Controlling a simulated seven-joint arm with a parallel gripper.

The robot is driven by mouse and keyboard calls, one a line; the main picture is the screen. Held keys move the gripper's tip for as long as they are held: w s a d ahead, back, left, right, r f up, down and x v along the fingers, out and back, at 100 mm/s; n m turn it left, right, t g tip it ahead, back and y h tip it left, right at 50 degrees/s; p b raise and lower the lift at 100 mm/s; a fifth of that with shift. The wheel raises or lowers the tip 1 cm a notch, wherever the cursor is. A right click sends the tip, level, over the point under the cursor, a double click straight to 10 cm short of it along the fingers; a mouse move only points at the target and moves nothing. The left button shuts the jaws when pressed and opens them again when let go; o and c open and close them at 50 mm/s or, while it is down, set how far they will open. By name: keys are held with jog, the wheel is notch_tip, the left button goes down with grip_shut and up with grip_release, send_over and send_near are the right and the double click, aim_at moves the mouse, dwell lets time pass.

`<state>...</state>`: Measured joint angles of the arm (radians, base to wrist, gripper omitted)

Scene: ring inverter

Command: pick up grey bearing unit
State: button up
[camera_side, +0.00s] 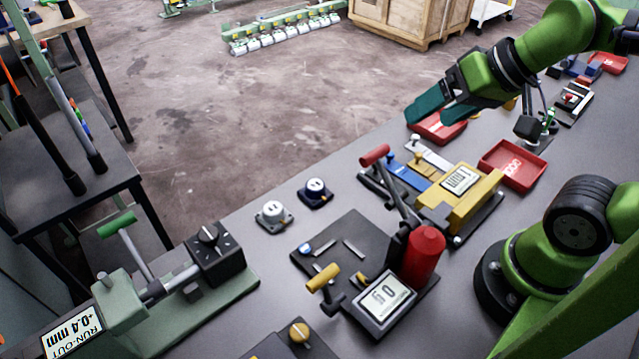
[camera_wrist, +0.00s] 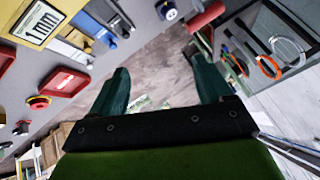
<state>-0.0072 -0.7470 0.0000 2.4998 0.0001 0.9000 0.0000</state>
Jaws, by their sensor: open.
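The grey bearing unit (camera_side: 273,216) sits upright on the grey bench, a light round housing with a dark centre and a small orange detail. A similar dark blue bearing unit (camera_side: 315,193) stands just behind it to the right; a blue unit also shows at the top of the wrist view (camera_wrist: 167,11). I cannot make out the grey one in the wrist view. My gripper (camera_side: 428,112) is open and empty, raised at the upper right, well away from the grey unit. Its two teal fingers (camera_wrist: 160,68) are spread apart, with nothing between them.
A black fixture plate with a red cylinder (camera_side: 425,255) and a display stands right of the bearing units. A yellow press (camera_side: 465,200) and red trays (camera_side: 512,165) lie farther right. A green run-out rig (camera_side: 190,290) is at the lower left. Bench around the units is clear.

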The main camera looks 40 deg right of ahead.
jog(key=w+a+f+n+g, duration=0.3)
jog(key=w+a+n+g, duration=0.15)
jog(key=w+a, duration=0.55)
jog(key=n+g+h, duration=0.2)
jog(key=n+g, duration=0.1)
jog(key=n, duration=0.2)
send_over(272, 208)
notch_tip(272, 208, down, 13)
jog(key=shift+w+d+f, duration=0.1)
jog(key=shift+d+f, duration=0.05)
jog(key=shift+f, duration=0.05)
jog(key=shift+m, duration=0.25)
jog(key=shift+f, duration=3.15)
jog(key=shift+r, duration=0.1)
grip_shut()
